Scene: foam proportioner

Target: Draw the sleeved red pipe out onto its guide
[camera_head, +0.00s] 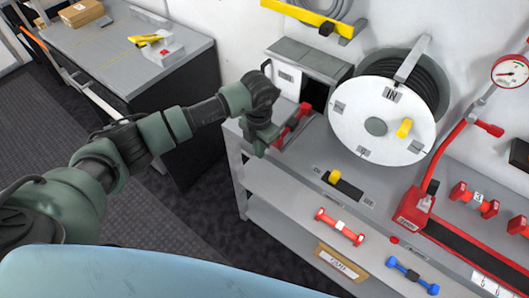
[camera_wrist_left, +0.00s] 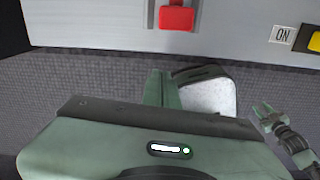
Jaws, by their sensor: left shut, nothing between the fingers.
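A red piece (camera_head: 293,124), apparently the sleeved red pipe, lies at the dark opening of a grey box (camera_head: 312,62) on the bench's left end. My left gripper (camera_head: 262,148) is shut and empty, just left of the red piece and beyond the bench edge. In the left wrist view, a red block (camera_wrist_left: 176,18) sits in a narrow grey channel, perhaps its guide, with a gap between it and my shut fingers (camera_wrist_left: 161,88). The pipe's inner part is hidden. My right gripper (camera_wrist_left: 264,110) shows small at the right of the left wrist view, its fingers apart.
A white hose reel (camera_head: 376,122) stands right of the box. A red-fitted pipe (camera_head: 415,207) rises at right. Floor left of the bench is clear.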

